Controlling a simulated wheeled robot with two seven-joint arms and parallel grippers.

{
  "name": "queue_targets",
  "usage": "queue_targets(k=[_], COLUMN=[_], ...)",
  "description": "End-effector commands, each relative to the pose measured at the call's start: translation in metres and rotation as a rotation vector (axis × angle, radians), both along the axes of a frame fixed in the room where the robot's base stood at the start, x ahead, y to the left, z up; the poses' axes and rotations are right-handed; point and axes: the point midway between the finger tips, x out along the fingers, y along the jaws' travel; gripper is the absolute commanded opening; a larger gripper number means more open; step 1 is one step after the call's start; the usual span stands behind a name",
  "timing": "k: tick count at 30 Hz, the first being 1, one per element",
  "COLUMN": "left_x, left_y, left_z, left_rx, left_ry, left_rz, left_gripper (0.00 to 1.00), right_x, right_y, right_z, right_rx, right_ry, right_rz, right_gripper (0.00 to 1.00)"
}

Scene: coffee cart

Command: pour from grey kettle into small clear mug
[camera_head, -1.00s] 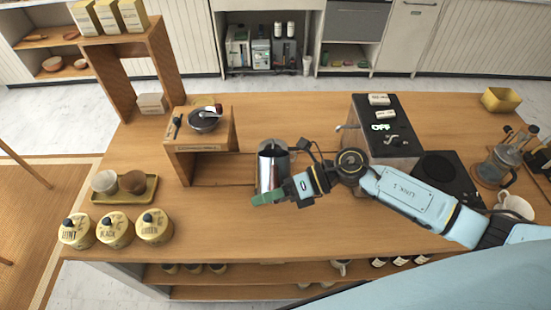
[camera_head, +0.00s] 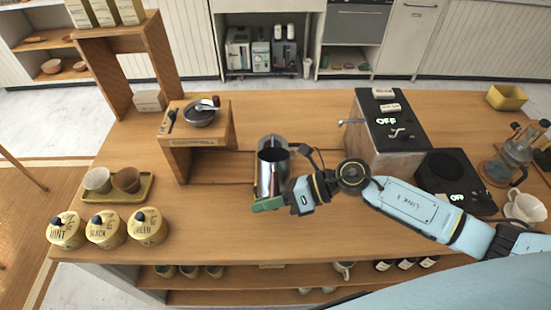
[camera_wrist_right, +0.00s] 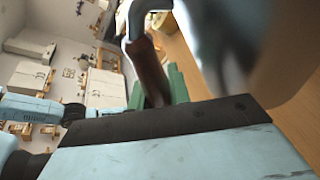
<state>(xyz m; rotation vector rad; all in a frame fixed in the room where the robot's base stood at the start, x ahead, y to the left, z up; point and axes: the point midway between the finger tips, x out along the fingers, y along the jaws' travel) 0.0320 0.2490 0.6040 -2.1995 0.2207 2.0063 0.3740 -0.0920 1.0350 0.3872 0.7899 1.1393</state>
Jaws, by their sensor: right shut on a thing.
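The grey kettle (camera_head: 267,176) is an open-topped metal vessel near the middle of the wooden counter, roughly upright. My right gripper (camera_head: 270,203), with green fingertips, is shut on its handle on the near side; whether its base clears the counter is hard to tell. In the right wrist view the brown handle (camera_wrist_right: 150,72) sits between the green fingers (camera_wrist_right: 164,88), and the kettle body is blurred. A small pale cup (camera_head: 97,180) stands on a yellow tray (camera_head: 147,190) at left; I cannot tell if it is the clear mug. My left gripper is not in view.
A brown cup (camera_head: 127,180) shares the tray. Several yellow canisters (camera_head: 106,231) stand at the front left. A wooden stand (camera_head: 205,143) with a dark bowl is behind left of the kettle. A black-topped machine (camera_head: 392,120) and a white cup (camera_head: 526,208) are at right. Counter between tray and kettle is clear.

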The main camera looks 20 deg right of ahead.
Motion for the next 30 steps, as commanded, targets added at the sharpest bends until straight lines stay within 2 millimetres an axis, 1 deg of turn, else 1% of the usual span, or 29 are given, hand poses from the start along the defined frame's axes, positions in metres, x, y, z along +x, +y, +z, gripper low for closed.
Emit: queue_targets(k=[1,30], left_x=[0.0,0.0], left_y=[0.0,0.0], left_z=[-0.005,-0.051], left_rx=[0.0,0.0], left_ry=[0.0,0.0], left_rz=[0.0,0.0], left_gripper=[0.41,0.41], right_x=[0.001,0.003], right_y=[0.0,-0.001], right_z=[-0.003,-0.046], right_rx=[-0.001,-0.06], right_ry=[-0.014,-0.22], right_rz=[-0.001,0.0], right_gripper=[0.0,0.0])
